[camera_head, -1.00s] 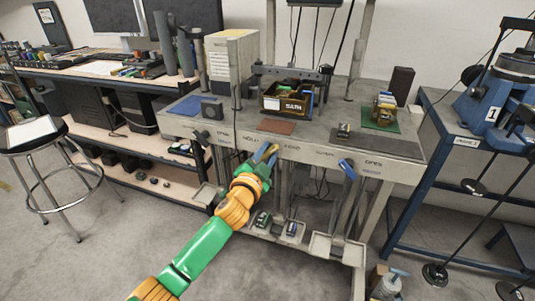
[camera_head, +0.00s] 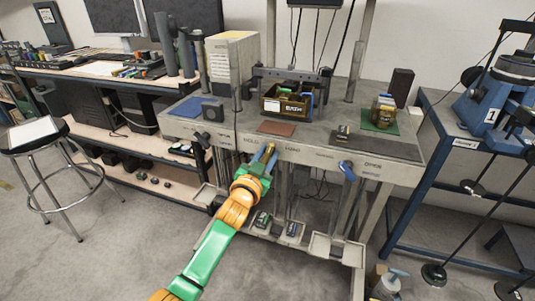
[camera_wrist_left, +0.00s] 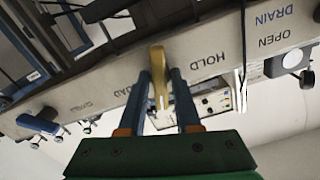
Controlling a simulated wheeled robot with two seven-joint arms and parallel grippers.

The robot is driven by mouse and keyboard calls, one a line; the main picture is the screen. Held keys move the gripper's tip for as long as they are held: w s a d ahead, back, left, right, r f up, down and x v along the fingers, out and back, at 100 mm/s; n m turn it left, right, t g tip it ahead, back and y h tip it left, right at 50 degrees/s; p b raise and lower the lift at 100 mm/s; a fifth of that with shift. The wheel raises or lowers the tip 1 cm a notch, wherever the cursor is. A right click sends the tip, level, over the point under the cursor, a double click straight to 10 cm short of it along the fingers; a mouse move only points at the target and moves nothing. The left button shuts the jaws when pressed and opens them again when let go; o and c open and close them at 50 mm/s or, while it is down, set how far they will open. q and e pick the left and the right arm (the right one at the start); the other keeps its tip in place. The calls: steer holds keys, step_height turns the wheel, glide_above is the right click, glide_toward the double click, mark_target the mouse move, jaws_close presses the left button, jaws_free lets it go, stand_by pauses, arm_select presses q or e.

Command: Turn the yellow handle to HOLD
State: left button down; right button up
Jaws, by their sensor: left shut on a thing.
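The yellow handle (camera_wrist_left: 158,82) stands between the two blue fingers of my left gripper (camera_wrist_left: 161,76) in the left wrist view. The fingers are shut on it. The handle is on the front edge of the workbench (camera_wrist_left: 75,82), between the word HOLD (camera_wrist_left: 208,58) on its right and a partly covered word on its left. In the head view my left gripper (camera_head: 262,155) is at the bench front, and only a small yellow bit of the handle shows between its fingers. My right gripper is not in view.
A blue-handled lever (camera_head: 347,170) is farther right on the bench front, near other labels. A dark lever (camera_head: 201,140) is to the left. A box of parts (camera_head: 288,100) stands on the bench. A stool (camera_head: 35,140) is at the left, with open floor before it.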

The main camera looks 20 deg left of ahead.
arm_select(q)
steer(key=n+p, duration=0.2)
steer(key=n, duration=0.4)
steer(key=shift+r+n, duration=0.1)
steer(key=shift+n, duration=0.2)
steer(key=n+p, duration=0.1)
steer(key=n, duration=0.2)
steer(key=shift+a, duration=0.1)
steer(key=shift+n, duration=1.4)
steer(key=c, duration=0.8)
jaws_free()
